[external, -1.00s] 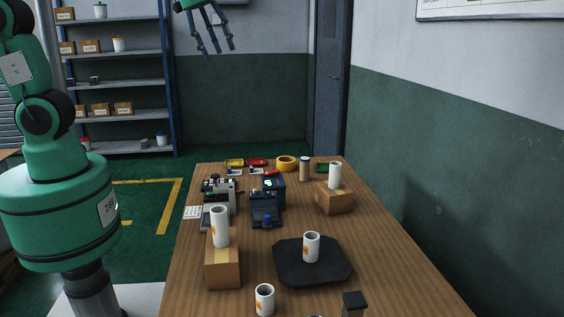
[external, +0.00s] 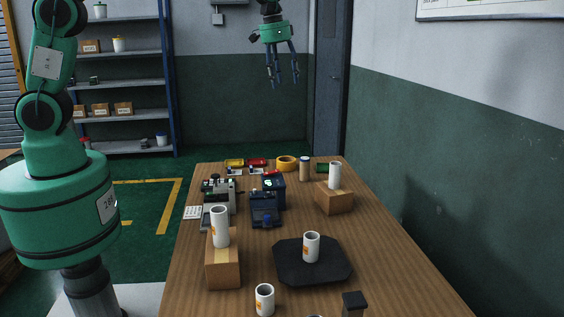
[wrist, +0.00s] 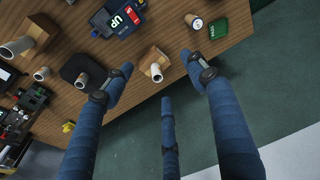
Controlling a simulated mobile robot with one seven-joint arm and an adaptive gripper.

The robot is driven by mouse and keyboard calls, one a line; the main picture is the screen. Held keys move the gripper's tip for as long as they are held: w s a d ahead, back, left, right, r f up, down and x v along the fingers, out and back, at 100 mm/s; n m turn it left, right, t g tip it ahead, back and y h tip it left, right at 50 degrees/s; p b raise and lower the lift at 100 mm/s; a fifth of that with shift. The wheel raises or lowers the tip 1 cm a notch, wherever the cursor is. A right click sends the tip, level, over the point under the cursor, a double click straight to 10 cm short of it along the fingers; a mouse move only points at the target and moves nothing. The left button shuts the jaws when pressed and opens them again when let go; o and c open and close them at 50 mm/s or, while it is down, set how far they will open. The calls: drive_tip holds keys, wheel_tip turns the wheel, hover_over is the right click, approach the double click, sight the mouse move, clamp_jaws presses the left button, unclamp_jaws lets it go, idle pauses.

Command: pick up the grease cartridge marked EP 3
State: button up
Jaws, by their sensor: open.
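One (external: 335,175) stands on a small cardboard box at the back right, one (external: 311,247) on a black tray, one (external: 220,228) on a cardboard box at the left, and one (external: 265,299) at the front. Another is cut off at the bottom edge. My gripper (external: 284,82) is open and empty, high above the table's far end. In the wrist view, the back-right cartridge (wrist: 157,72) shows between its spread fingers (wrist: 158,68).
A black tray (external: 290,274) lies mid-table. A blue device (external: 264,206), grey equipment (external: 220,192), a yellow tape roll (external: 286,162) and a tan jar (external: 304,169) stand toward the back. A dark post (external: 354,303) is at the front. A wall bounds the right side.

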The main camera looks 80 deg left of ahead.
drive_tip(key=w+a+f+g, duration=0.1)
drive_tip(key=w+a+f, duration=0.7)
drive_tip(key=f, duration=0.4)
drive_tip(key=g+p, duration=0.1)
hover_over(305, 171)
drive_tip(key=a, duration=0.3)
drive_tip(key=shift+n, duration=0.4)
drive_tip(key=f, duration=1.6)
drive_tip(key=shift+w+d+f, duration=0.15)
drive_tip(key=shift+w+f, duration=0.2)
drive_tip(key=shift+w, duration=0.05)
drive_tip(key=shift+f, duration=0.2)
drive_tip(key=shift+f, duration=0.1)
wheel_tip(305, 171, down, 8)
drive_tip(key=shift+f, duration=0.15)
drive_tip(key=shift+f, duration=0.1)
drive_tip(key=shift+s+d+f+b, duration=0.1)
drive_tip(key=shift+f+b, duration=0.1)
drive_tip(key=shift+f, duration=0.75)
drive_tip(key=shift+s+d+f+b, duration=0.1)
drive_tip(key=shift+f+b, duration=0.05)
drive_tip(key=shift+f, duration=1.45)
